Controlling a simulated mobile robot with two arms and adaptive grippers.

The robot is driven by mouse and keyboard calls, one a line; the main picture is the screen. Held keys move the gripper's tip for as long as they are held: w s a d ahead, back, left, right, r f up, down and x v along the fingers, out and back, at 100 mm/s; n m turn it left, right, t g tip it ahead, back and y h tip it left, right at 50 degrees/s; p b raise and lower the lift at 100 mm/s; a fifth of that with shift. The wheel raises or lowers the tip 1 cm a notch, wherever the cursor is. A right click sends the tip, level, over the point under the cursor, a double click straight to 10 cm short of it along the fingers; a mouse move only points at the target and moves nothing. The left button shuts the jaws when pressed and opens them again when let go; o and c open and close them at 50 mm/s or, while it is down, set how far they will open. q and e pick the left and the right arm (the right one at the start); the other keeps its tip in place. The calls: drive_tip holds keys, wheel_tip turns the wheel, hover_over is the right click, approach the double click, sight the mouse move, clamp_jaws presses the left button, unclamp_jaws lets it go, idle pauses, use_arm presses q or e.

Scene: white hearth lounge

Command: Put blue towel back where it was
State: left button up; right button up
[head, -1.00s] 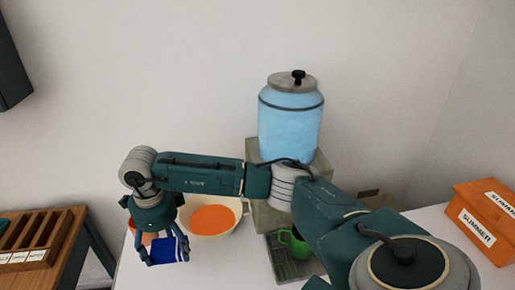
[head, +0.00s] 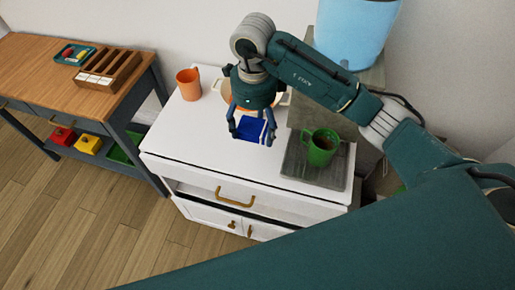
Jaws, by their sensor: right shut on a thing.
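The blue towel (head: 251,130), dark blue with a pale stripe at its right side, is in my right gripper (head: 252,136). The gripper points down with its fingers on both sides of the towel. It holds the towel over the white cabinet top (head: 200,140); I cannot tell how far above it. My left gripper is not in view.
An orange cup (head: 188,84) stands left of the gripper, and a bowl (head: 285,98) is partly hidden behind it. A green mug (head: 320,148) stands on a grey tray (head: 301,172) to the right. A wooden table (head: 40,60) is at left.

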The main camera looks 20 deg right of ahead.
wheel_tip(320, 180, down, 7)
drive_tip(key=shift+s+d+f+p, duration=0.1)
drive_tip(key=shift+d+p, duration=0.05)
drive_tip(key=shift+p, duration=0.45)
wheel_tip(320, 180, down, 3)
drive_tip(key=shift+f+p, duration=0.2)
drive_tip(key=shift+p, duration=0.2)
drive_tip(key=shift+f, duration=0.4)
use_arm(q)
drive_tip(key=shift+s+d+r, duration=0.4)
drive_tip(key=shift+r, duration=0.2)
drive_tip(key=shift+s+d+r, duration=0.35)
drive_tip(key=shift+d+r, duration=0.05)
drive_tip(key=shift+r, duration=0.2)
use_arm(e)
drive_tip(key=shift+f, duration=0.15)
drive_tip(key=o, duration=1)
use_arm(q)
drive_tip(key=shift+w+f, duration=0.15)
